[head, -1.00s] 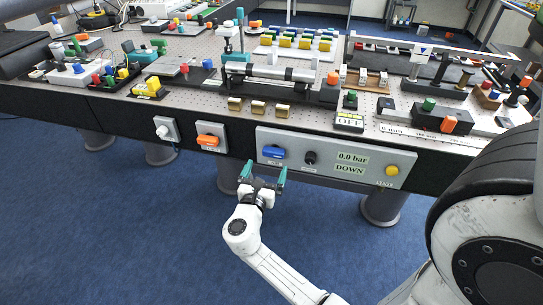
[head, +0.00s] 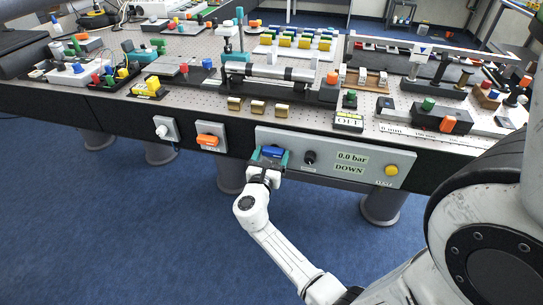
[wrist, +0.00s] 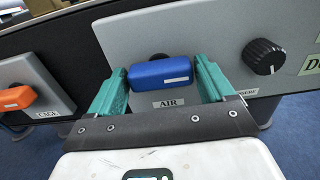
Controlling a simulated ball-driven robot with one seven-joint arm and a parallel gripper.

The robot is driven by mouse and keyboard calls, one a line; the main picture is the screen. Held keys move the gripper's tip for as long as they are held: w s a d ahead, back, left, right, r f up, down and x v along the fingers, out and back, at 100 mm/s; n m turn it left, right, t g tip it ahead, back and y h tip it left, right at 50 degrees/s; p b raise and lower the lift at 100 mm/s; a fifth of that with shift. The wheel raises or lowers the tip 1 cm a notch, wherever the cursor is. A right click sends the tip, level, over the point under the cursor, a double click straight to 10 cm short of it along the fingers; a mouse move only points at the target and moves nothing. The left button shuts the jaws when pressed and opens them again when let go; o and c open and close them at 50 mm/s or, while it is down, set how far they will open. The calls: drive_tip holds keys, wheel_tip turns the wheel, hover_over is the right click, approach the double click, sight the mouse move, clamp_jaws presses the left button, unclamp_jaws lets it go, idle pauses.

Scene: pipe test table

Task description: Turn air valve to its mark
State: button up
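The air valve has a blue handle (wrist: 160,73) with a white strip near its right end. It lies nearly level on the grey panel, above a label reading AIR (wrist: 168,103). In the head view the handle (head: 272,151) is partly behind my gripper. My gripper (head: 270,156) is at the panel, its green fingers apart, one at each end of the handle. In the wrist view the gripper (wrist: 162,80) has the handle between its fingers; I cannot tell whether they touch it. I cannot make out the valve's mark.
A black pressure knob (wrist: 263,56) sits right of the valve. An orange handle (wrist: 17,97) is on a separate plate to the left. The panel display (head: 351,163) reads 0.0 bar and DOWN. A yellow button (head: 391,170) is at the panel's right end.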

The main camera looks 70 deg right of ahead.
drive_tip(key=c, duration=0.7)
drive_tip(key=m+b, duration=0.1)
drive_tip(key=b, duration=0.1)
drive_tip(key=m+b, duration=0.1)
drive_tip(key=m, duration=0.1)
drive_tip(key=shift+f+m+b, duration=0.2)
drive_tip(key=shift+m+b, duration=0.1)
drive_tip(key=shift+b, duration=0.05)
drive_tip(key=m+b, duration=0.5)
drive_tip(key=shift+f, duration=0.1)
drive_tip(key=m+b, duration=0.5)
drive_tip(key=shift+s+m, duration=0.1)
drive_tip(key=shift+m, duration=0.3)
drive_tip(key=shift+m+b, duration=1.55)
drive_tip(key=shift+m, duration=0.15)
